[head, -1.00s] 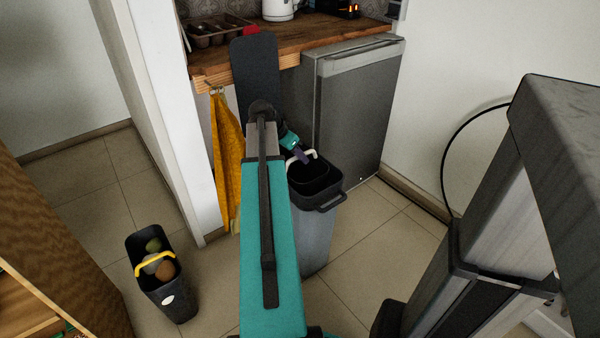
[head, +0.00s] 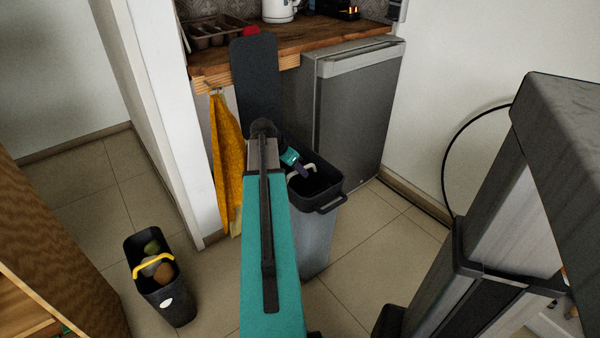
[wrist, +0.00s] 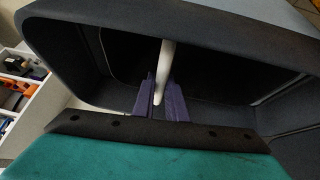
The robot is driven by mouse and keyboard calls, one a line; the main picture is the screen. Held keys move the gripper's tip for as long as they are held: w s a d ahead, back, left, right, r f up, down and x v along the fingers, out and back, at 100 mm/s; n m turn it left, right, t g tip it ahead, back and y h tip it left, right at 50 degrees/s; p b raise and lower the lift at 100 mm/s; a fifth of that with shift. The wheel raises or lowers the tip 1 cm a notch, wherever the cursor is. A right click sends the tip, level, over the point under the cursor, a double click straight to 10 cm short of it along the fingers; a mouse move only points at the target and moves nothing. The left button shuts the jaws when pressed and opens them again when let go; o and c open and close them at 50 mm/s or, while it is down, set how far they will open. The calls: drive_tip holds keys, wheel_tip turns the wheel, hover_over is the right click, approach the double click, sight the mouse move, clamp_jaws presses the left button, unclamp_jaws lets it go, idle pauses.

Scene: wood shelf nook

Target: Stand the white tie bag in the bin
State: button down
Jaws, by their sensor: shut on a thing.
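The white tie (head: 307,168) of the bag shows as a pale band at the mouth of the tall grey bin (head: 316,235). In the wrist view the white tie (wrist: 166,58) runs between the purple fingers. My gripper (wrist: 160,88) is shut on it, and the gripper (head: 300,167) is inside the bin's dark rim in the head view. The bag's body is dark and hard to tell from the bin's inside; my arm hides part of the bin. Whether the bag touches the bin floor cannot be seen.
A small dark bin (head: 160,290) with a yellow band and round items stands on the floor at left. A yellow cloth (head: 228,160) hangs beside the tall bin. A grey fridge (head: 352,120) stands behind it, under the wooden counter.

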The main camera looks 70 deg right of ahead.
drive_tip(key=shift+f, duration=0.1)
drive_tip(key=c, duration=1.8)
unclamp_jaws()
drive_tip(key=shift+o, duration=0.2)
drive_tip(key=p+v, duration=0.2)
drive_tip(key=v, duration=1)
